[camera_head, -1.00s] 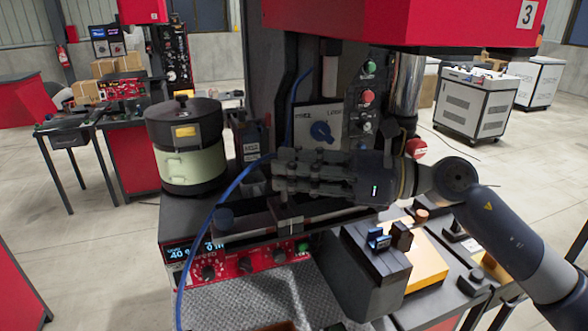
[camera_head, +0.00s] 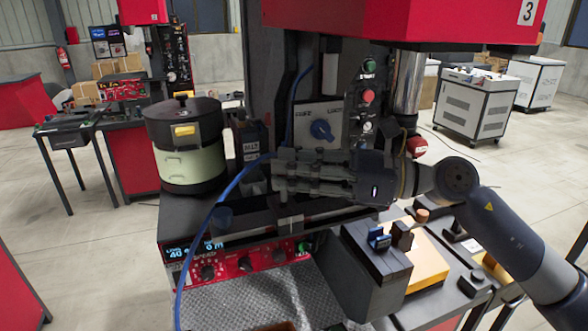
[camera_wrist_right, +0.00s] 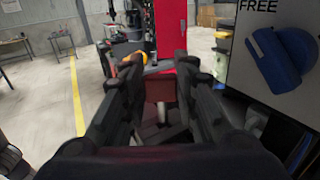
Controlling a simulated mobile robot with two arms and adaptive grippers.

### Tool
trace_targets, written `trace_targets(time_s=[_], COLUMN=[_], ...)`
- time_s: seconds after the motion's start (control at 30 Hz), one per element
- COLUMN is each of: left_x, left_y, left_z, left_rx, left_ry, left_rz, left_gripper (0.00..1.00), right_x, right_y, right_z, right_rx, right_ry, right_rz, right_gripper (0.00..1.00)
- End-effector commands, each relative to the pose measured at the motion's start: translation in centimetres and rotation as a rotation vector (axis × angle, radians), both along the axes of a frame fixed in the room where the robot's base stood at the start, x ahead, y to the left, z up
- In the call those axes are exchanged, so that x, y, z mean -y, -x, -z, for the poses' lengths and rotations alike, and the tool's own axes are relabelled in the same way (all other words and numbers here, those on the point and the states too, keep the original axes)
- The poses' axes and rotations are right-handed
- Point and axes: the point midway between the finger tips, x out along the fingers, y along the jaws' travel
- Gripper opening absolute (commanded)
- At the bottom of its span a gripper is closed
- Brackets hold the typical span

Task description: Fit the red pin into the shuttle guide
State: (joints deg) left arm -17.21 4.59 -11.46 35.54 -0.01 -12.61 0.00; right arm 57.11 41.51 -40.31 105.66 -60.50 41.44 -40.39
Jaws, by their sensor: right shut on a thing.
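My right gripper (camera_head: 282,172) reaches in from the right, level, over the bench-top feeder unit. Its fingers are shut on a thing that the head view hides. In the right wrist view, a dark red piece (camera_wrist_right: 160,88), seemingly the red pin, shows between the fingers of the gripper (camera_wrist_right: 157,66). Its lower part is hard to make out. A dark rail-like channel (camera_head: 255,224), which may be the shuttle guide, lies just below the gripper. I cannot see the pin touching it. My left gripper is not in view.
A bowl feeder (camera_head: 187,150) stands left of the gripper. A panel with a blue knob (camera_head: 321,130) is close behind it; the knob also shows in the wrist view (camera_wrist_right: 282,60). A blue cable (camera_head: 207,225) runs in front. A dark block (camera_head: 375,262) stands front right.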

Motion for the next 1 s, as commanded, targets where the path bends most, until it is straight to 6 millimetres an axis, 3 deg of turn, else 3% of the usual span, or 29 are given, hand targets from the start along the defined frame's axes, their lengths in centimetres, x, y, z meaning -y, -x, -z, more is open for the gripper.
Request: trace_targets(time_s=[1.0], left_x=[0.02], left_y=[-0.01], left_z=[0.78], left_rx=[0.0], left_ry=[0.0], left_rz=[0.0], left_gripper=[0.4], right_x=[0.0], right_y=[0.0], right_z=[0.41], right_rx=[0.0], right_ry=[0.0], right_rz=[0.0], right_gripper=[0.04])
